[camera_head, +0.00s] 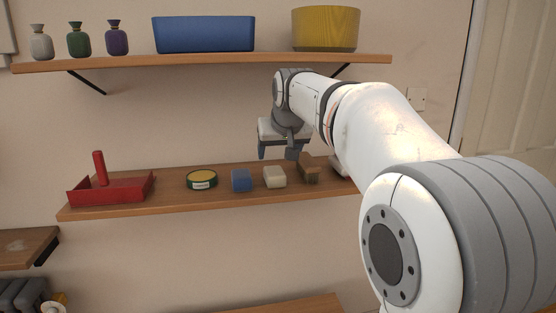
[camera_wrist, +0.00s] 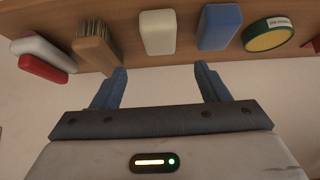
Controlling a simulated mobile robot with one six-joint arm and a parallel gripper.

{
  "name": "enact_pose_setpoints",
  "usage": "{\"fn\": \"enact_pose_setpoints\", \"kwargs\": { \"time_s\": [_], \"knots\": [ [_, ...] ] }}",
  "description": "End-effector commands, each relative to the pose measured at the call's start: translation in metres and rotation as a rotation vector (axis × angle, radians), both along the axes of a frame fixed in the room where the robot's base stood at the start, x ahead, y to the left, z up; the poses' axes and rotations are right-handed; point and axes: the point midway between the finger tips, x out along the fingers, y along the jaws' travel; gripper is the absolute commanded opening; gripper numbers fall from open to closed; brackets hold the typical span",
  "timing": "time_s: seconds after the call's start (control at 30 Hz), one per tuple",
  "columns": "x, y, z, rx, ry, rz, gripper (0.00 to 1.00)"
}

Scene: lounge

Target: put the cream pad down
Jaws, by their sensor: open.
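The cream pad (camera_head: 274,176) lies on the lower wall shelf (camera_head: 120,211), between a blue pad (camera_head: 242,180) and a wooden brush (camera_head: 309,172). My gripper (camera_head: 277,153) is above the shelf near the cream pad, its fingers apart and empty. In the wrist view the cream pad (camera_wrist: 157,33) lies beyond the gap between my two blue fingertips (camera_wrist: 160,72), apart from them. Nothing is held.
The lower shelf also carries a green and yellow tin (camera_head: 201,180) and a red tray with an upright handle (camera_head: 110,188). A red and white item (camera_wrist: 40,52) lies past the brush. The upper shelf (camera_head: 200,61) holds several small bottles, a blue bin (camera_head: 205,34) and a yellow tub (camera_head: 325,29).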

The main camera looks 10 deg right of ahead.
Motion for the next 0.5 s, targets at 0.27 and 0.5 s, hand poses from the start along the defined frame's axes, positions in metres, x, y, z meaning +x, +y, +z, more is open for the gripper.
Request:
{"fn": "enact_pose_setpoints", "kwargs": {
  "time_s": [0.27,0.5],
  "knots": [
    [-0.012,0.000,0.015,0.000,0.000,0.000,0.68],
    [-0.023,0.000,0.005,-0.001,0.020,0.001,0.68]
  ]
}}
